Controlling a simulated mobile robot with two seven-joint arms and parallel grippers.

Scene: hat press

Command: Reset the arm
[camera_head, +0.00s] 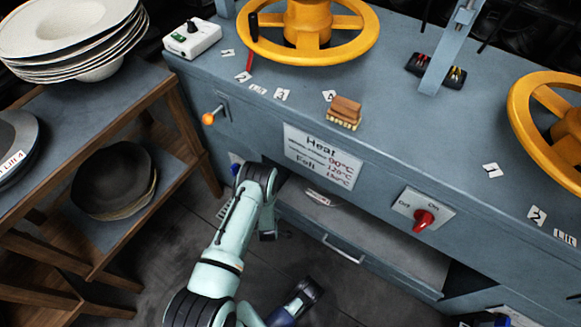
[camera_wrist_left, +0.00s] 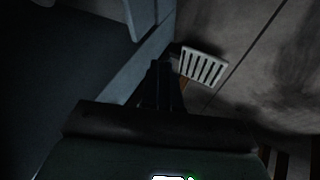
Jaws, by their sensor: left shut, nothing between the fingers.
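My left arm (camera_head: 222,250) rises from the bottom of the head view and bends at a dark joint in front of the blue-grey press cabinet. Its far end folds down behind the bend, so the fingers are not clear there. In the left wrist view my left gripper (camera_wrist_left: 162,68) is a dark, narrow shape with its fingers together and nothing held. It points toward a pale slotted plate (camera_wrist_left: 203,66) near the floor. The wrist view is very dark. My right gripper does not show in either view.
The cabinet (camera_head: 390,130) carries two yellow handwheels (camera_head: 308,48), a red knob (camera_head: 423,221) and an orange-tipped lever (camera_head: 209,119). A drawer (camera_head: 345,235) lies just right of my left arm. A wooden shelf (camera_head: 60,125) with plates stands left. Floor shows between shelf and cabinet.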

